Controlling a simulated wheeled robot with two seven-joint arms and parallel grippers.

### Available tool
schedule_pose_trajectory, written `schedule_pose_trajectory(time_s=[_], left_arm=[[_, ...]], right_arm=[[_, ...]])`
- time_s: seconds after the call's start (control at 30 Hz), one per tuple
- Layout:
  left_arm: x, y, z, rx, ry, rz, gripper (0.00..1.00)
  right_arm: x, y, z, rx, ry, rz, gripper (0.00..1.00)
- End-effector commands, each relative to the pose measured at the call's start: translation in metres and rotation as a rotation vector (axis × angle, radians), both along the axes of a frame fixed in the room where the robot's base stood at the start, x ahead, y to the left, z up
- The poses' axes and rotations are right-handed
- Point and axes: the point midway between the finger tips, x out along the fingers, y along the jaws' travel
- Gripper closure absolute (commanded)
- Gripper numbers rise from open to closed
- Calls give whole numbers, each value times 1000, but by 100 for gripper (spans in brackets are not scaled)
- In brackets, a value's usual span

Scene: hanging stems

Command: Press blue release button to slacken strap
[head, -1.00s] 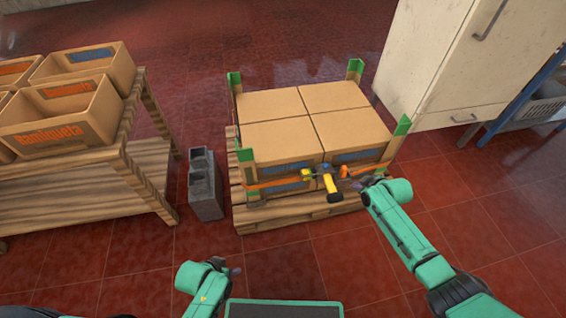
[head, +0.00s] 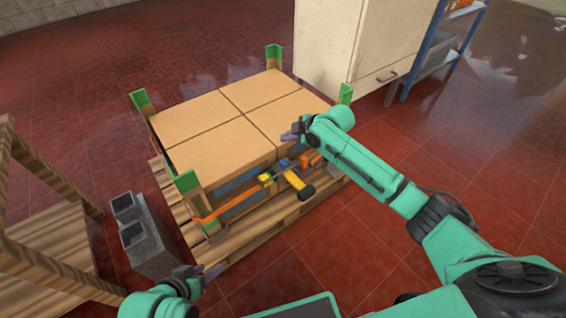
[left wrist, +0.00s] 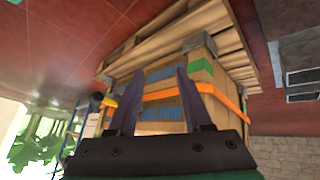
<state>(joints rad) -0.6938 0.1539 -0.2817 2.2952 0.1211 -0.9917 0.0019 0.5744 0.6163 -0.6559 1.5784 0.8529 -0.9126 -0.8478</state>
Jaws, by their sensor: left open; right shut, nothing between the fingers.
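An orange strap (head: 222,211) runs around a stack of cardboard boxes (head: 222,148), with green corner guards at its corners. On the front side sits a tensioner with a yellow handle (head: 296,181) and a small blue part (head: 284,162), likely the release button. The tensioner also shows in the left wrist view (left wrist: 107,101), partly behind a finger. My right gripper (head: 289,136) is shut and empty, above and just behind the blue part in the picture, apart from it. My left gripper (head: 212,273) is open and empty, low in front of the pallet; its spread fingers show in the left wrist view (left wrist: 158,100).
The boxes stand on a wooden pallet (head: 240,246). Grey concrete blocks (head: 143,238) stand left of it, beside a wooden rack (head: 45,225). A white cabinet (head: 350,45) and a blue shelf stand behind. The red floor in front right is clear.

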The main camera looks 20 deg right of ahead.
Motion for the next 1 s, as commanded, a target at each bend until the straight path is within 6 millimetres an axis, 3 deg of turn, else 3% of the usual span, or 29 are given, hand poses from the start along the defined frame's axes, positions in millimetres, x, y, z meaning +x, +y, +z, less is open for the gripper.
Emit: schedule_pose_trajectory(time_s=[0.5,0.7,1.0], left_arm=[[6,-65,-40,-309,-383,55,50],[9,-66,-69,-334,-422,78,50],[9,-66,-75,-342,-438,87,50]], right_arm=[[0,0,-40,0,-1,-1,100],[0,-1,-63,0,0,-2,100],[0,0,-82,0,-1,-1,100]])
